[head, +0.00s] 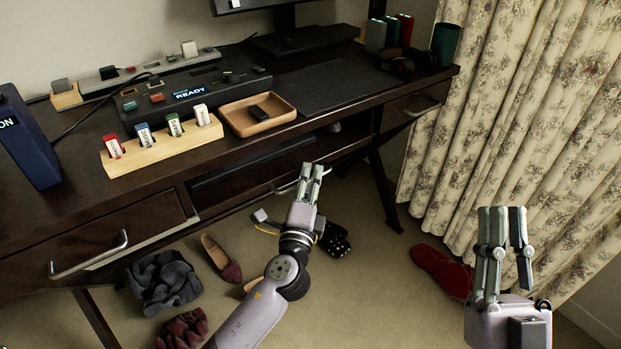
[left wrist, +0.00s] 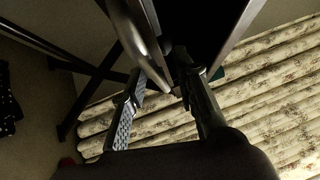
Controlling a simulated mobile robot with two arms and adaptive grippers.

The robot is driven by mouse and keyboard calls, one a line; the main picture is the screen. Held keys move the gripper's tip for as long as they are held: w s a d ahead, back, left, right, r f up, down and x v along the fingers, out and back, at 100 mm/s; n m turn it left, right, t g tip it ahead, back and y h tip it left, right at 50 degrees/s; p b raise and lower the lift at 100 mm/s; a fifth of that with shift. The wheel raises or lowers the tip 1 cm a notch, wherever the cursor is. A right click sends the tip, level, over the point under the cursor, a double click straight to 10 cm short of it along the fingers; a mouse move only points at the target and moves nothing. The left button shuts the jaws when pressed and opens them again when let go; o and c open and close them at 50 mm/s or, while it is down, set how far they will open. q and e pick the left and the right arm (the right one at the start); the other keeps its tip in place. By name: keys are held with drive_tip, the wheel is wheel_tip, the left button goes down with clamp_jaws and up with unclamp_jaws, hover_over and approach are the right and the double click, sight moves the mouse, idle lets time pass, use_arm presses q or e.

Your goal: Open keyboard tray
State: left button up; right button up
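The dark wooden keyboard tray (head: 235,182) is under the middle of the desk, with a metal bar handle (head: 284,188) on its front. My left gripper (head: 312,172) is at the right part of this handle. In the left wrist view, the curved metal handle (left wrist: 139,32) reaches down toward the space between my left fingers (left wrist: 162,88), which are apart. Whether they touch it is hard to tell. My right gripper (head: 505,225) is open and empty, in front of the curtain, away from the desk.
Drawers with metal handles flank the tray, at left (head: 90,255) and right (head: 421,108). A wooden tray (head: 232,116), a block with several labelled sticks (head: 150,155) and a dark mat (head: 325,88) are on the desktop. Shoes (head: 440,270) and a grey cloth (head: 163,282) lie on the floor.

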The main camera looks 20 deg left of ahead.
use_arm(q)
drive_tip(key=shift+w, duration=0.25)
drive_tip(key=shift+c, duration=0.5)
clamp_jaws()
idle(0.4)
